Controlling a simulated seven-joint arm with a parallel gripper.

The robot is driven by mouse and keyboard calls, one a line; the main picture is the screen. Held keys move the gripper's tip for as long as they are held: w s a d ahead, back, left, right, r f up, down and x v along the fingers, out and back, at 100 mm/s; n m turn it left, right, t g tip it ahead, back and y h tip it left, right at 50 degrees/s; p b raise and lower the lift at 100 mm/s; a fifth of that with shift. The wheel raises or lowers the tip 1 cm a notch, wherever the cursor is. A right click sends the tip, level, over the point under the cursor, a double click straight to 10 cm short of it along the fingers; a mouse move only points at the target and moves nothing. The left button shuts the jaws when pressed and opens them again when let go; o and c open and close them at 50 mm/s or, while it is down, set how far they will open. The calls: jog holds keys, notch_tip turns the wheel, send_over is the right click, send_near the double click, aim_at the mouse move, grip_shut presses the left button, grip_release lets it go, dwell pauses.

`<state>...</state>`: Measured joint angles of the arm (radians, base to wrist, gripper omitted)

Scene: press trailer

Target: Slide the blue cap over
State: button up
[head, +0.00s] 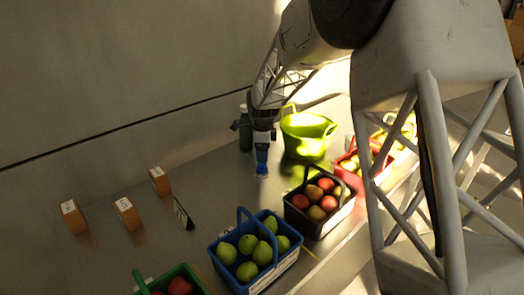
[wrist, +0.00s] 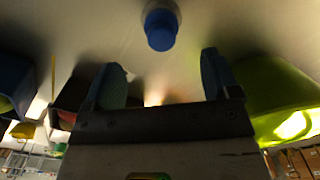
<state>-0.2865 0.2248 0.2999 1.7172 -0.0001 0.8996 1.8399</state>
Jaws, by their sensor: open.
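The blue cap (wrist: 161,30) shows at the top of the wrist view, with a pale round part behind it against the grey metal surface. My gripper (wrist: 161,64) is open, its two blue-grey finger pads apart and nothing between them. The cap lies beyond the fingertips, roughly in line with the gap between them. In the head view my gripper (head: 262,152) points down over the metal counter. Blue shows at its lower end there, but I cannot separate fingers from cap.
A dark green bottle (head: 245,130) stands just left of my gripper, and a lime green basket (head: 306,135) stands to its right. A dark apple basket (head: 318,222) and a blue basket of green fruit (head: 268,275) are nearer. Small orange boxes (head: 127,213) stand left.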

aim_at(262, 167)
jog(key=shift+w+a+f, duration=0.1)
jog(key=shift+w, duration=0.05)
jog(key=shift+f, duration=0.15)
jog(key=shift+f, duration=3.7)
jog(key=c, duration=1.1)
